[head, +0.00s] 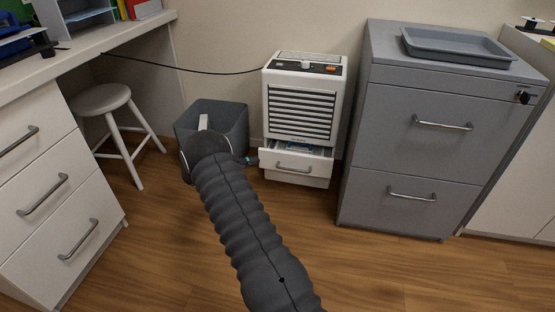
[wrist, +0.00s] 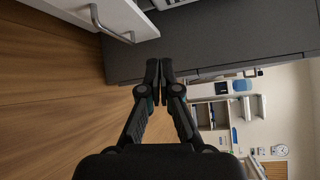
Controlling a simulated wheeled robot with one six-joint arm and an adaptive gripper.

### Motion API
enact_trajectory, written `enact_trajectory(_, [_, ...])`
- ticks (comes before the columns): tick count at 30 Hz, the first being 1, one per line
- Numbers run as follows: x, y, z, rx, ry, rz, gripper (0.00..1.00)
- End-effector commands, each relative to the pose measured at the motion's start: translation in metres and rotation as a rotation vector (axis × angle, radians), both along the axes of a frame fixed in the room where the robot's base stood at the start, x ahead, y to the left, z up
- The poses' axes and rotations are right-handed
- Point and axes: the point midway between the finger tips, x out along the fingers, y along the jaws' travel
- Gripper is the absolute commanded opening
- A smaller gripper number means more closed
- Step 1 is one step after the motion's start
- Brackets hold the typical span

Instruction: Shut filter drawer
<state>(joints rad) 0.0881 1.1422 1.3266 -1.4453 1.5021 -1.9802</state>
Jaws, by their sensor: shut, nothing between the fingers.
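The filter drawer (head: 292,168) is the white bottom drawer of the white slatted air unit (head: 302,100). It stands pulled out, with its open top and something blue and white inside showing. Its front has a curved metal handle. In the wrist view the drawer front (wrist: 122,12) and handle lie at the top left, tilted by the camera. My gripper (wrist: 159,68) is shut and empty, apart from the drawer front. In the head view my gripper (head: 253,161) shows only as a small dark and teal tip just left of the drawer; my arm hides the rest.
A grey filing cabinet (head: 412,150) stands close to the right of the unit, with a tray (head: 455,47) on top. A grey bin (head: 228,118) stands to the left, partly behind my arm. A white stool (head: 100,98) is further left. The wooden floor in front is clear.

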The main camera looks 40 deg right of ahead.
Motion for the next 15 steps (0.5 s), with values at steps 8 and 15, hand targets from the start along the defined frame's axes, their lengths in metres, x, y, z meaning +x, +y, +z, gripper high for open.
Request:
enact_trajectory(8, [0.011,-0.009,-0.061,-0.09,0.246,0.073,0.0])
enact_trajectory(15, [0.011,-0.022,-0.068,-0.103,0.28,0.081,0.0])
